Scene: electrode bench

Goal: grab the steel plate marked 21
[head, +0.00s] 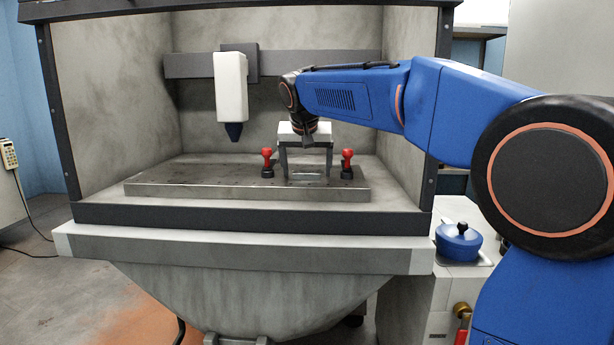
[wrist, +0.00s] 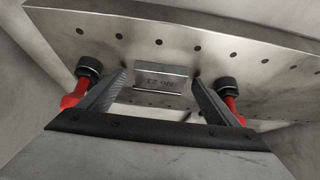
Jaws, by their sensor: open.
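A small steel plate (wrist: 165,78) with a dark marking on its face shows in the wrist view, between my fingertips. The marking appears upside down and is too small to read surely. In the head view the plate (head: 307,176) is a small light shape between the fingers on the perforated steel bed. My gripper (head: 306,176) is open, pointing down over the bed, with one finger on each side of the plate. In the wrist view both fingers of my gripper (wrist: 160,77) are spread, with gaps to the plate; I cannot tell their exact height above the bed.
Red-handled clamps with black bases stand close outside the fingers, one left (head: 267,162) and one right (head: 347,163). The steel bed (head: 200,180) is clear on its left half. A white machine head (head: 231,88) hangs left of my arm. Enclosure walls surround the back and sides.

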